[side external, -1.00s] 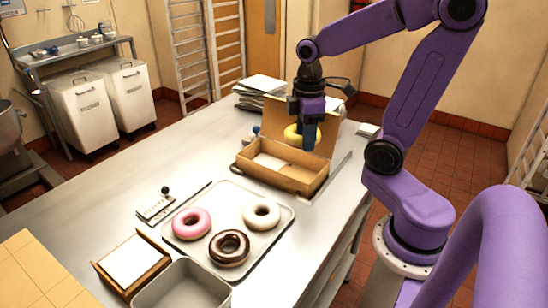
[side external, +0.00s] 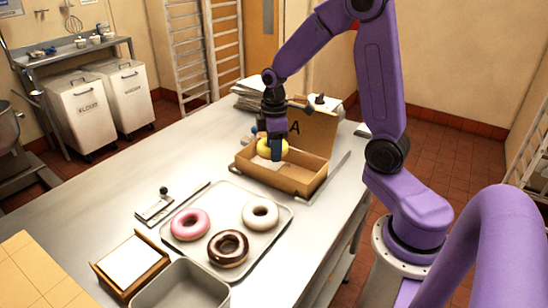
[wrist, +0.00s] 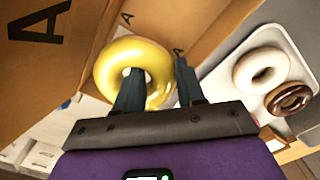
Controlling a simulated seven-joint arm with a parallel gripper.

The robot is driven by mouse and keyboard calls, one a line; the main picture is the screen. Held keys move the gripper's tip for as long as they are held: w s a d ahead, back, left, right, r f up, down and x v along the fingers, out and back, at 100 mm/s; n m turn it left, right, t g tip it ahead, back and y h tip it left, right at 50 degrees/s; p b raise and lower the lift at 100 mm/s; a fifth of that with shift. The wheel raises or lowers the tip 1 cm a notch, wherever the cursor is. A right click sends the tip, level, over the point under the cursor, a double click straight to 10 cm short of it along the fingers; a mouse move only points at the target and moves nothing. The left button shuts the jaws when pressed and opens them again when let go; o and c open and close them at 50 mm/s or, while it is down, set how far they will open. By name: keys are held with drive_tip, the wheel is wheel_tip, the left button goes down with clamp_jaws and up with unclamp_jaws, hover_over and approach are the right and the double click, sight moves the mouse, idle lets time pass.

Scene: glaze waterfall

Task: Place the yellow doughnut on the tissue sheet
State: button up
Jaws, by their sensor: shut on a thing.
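The yellow doughnut (side external: 264,146) is in my gripper (side external: 276,156), over the left part of the open cardboard box (side external: 300,183). In the wrist view the yellow doughnut (wrist: 108,72) has one finger of my gripper (wrist: 157,70) in its hole and the other outside its ring, so the jaws are shut across one side of it. A white sheet (side external: 262,162) shows inside the box under the doughnut, partly hidden by it and the finger. I cannot tell whether the doughnut touches the sheet.
The box's raised lid (side external: 313,130) stands behind my gripper. A tray (side external: 283,222) in front holds pink (side external: 178,224), white (side external: 247,213) and chocolate (side external: 215,247) doughnuts. A wooden holder with white squares (side external: 128,263) and a grey bin (side external: 180,285) are nearer.

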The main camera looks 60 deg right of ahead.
drive_tip(key=shift+f, duration=1.65)
drive_tip(key=o, duration=1)
drive_tip(key=shift+f, duration=0.1)
drive_tip(key=shift+o, duration=0.2)
